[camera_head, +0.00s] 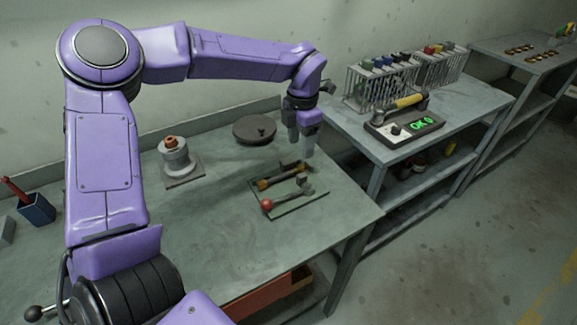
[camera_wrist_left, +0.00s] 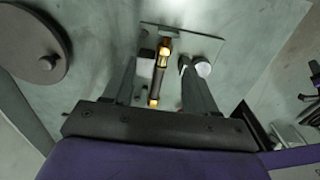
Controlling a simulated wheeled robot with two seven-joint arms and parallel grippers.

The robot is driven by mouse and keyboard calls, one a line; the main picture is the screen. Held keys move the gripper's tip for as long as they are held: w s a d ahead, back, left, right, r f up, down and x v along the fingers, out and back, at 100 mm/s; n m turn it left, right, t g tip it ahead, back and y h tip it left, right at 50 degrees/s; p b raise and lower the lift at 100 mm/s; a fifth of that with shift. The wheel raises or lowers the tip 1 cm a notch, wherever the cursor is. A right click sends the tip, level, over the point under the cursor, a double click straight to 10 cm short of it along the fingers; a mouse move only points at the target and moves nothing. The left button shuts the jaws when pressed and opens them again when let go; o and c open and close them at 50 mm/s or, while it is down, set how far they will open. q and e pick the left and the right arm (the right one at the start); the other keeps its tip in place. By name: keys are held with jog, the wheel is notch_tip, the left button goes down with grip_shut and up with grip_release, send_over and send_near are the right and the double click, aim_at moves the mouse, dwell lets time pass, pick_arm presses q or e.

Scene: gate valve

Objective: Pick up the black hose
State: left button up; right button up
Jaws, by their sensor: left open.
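The black hose (camera_head: 283,176), a short dark piece with brass-coloured ends, lies on a flat mat (camera_head: 290,211) on the near table. In the left wrist view the hose (camera_wrist_left: 160,70) appears between my two fingers, running lengthwise between them. My left gripper (camera_head: 301,150) is open and empty, pointing down above the hose at the far side of the mat. Whether the fingers touch the hose cannot be told. Beside the hose on the mat lies a metal piece with a red ball end (camera_head: 267,205). My right gripper is not in view.
A dark round disc (camera_head: 252,131) lies behind the mat. A white stepped fitting with an orange top (camera_head: 174,156) stands on a plate to its left. A second bench at right holds a device with a green display (camera_head: 405,127) and tube racks. The table front is clear.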

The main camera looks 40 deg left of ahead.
aim_at(303, 165)
pick_arm(q)
jog(key=f, duration=0.2)
jog(key=f+p, duration=0.1)
jog(key=f, duration=0.3)
jog(key=shift+w+d+f, duration=0.1)
jog(key=shift+d+f, duration=0.3)
grip_shut()
